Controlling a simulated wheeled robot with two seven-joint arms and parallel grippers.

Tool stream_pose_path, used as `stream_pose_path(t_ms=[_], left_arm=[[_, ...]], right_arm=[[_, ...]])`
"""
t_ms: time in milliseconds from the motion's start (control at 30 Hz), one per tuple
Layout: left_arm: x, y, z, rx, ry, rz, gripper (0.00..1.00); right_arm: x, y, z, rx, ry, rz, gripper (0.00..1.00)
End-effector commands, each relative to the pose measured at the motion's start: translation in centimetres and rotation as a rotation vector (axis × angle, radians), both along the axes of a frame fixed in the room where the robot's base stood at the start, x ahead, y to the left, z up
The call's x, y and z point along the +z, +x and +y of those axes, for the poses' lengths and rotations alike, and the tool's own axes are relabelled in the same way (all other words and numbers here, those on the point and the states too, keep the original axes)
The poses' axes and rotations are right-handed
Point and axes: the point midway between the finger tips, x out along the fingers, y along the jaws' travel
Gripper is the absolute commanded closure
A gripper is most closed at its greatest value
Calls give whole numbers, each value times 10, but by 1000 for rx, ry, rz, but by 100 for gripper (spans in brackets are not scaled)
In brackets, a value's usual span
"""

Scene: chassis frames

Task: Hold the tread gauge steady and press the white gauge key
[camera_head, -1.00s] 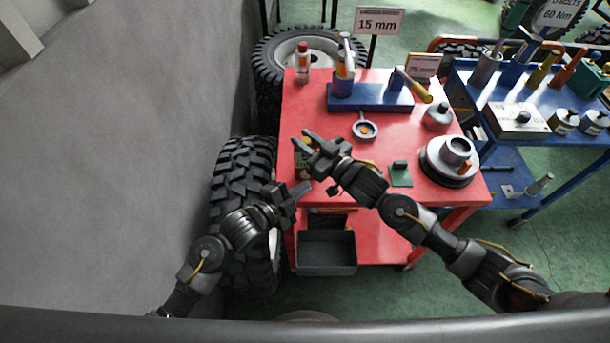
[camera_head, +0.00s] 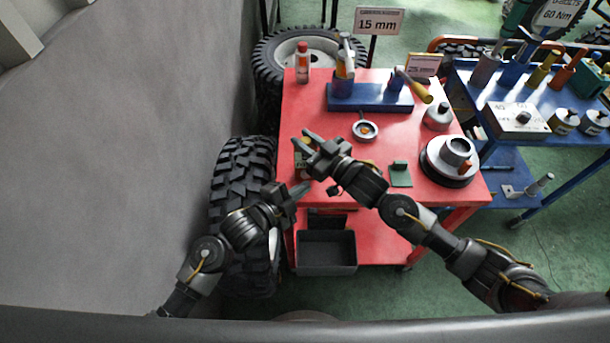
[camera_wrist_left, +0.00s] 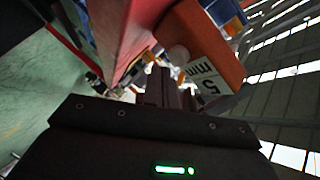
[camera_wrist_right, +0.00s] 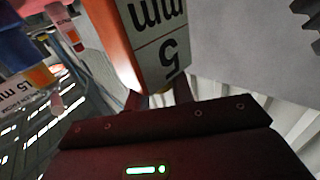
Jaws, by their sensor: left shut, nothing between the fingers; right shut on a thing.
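The tread gauge is an orange block with a white "5 mm" label. It fills the upper middle of the right wrist view (camera_wrist_right: 125,40) and stands upper right in the left wrist view (camera_wrist_left: 222,62). My right gripper (camera_head: 308,142), over the red cart's left edge, is shut on it; the fingertips (camera_wrist_right: 152,98) meet its end. The pale round gauge key (camera_wrist_left: 180,55) shows on the gauge's side. My left gripper (camera_head: 302,190) is shut and empty, below the right one; its fingers (camera_wrist_left: 162,82) point close to the key. I cannot tell whether they touch.
The red cart (camera_head: 400,108) carries a blue tool stand (camera_head: 370,98), a ring gauge (camera_head: 364,130), a green block (camera_head: 400,174) and a round grey hub (camera_head: 432,168). A tyre (camera_head: 240,170) stands beside my left arm. A blue cart (camera_head: 515,95) is at right.

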Motion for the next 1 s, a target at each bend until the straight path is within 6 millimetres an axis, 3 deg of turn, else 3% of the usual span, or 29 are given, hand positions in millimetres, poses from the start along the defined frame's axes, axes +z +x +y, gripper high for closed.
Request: stream_pose_path(t_ms=[1000], left_arm=[[0,9,0,0,0,0,100]], right_arm=[[0,0,0,0,0,0,100]])
